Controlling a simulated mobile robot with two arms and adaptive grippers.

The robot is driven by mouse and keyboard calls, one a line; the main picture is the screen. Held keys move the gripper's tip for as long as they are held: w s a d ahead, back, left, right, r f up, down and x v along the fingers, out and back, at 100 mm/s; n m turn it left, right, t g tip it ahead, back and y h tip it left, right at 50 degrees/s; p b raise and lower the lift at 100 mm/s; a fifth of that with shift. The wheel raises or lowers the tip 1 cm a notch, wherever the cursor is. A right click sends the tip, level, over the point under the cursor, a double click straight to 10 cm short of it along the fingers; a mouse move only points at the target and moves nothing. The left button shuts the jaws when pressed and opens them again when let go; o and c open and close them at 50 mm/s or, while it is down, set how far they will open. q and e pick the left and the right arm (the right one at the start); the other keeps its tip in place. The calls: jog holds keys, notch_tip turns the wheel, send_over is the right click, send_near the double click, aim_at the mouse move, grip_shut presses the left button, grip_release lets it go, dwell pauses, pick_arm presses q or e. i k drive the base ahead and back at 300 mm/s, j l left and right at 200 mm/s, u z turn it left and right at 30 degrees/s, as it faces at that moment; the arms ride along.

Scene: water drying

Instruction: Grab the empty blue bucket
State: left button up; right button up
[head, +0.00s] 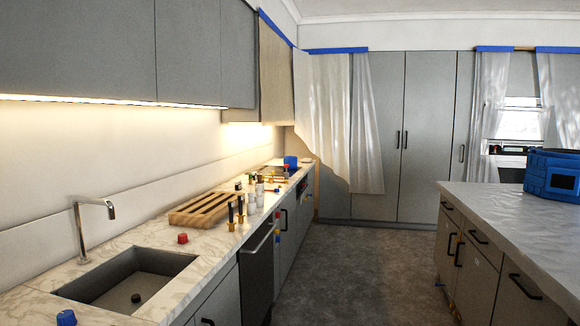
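A blue, bucket-like container (551,174) stands upright on the island counter at the right edge of the head view. Its right side is cut off by the picture edge. It has a dark square panel on its front, and its inside is hidden from this angle. A smaller blue object (291,162) sits far back on the left counter, too small to identify. Neither of my grippers is in view.
The left counter holds a sink (130,281) with a tap (86,226), a wooden rack (205,208), a red knob-like item (183,238) and several small bottles. The grey floor (352,275) between counter and island (510,222) is clear. Plastic sheets (340,125) hang at the back.

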aim_at(292, 161)
jog(key=i+l+z, duration=0.4)
jog(key=i, duration=0.8)
jog(key=i+l+z, duration=0.1)
jog(key=i+z, duration=0.3)
jog(key=i, duration=3.1)
jog(key=i+l, duration=0.15)
jog(key=i, duration=2.1)
jog(key=i+u, duration=0.45)
jog(key=i+l+u, duration=0.2)
jog(key=i+u, duration=0.25)
jog(key=i+l+u, duration=0.25)
jog(key=u, duration=0.2)
jog(key=i+l+u, duration=0.35)
jog(key=u, duration=0.15)
jog(key=l, duration=0.1)
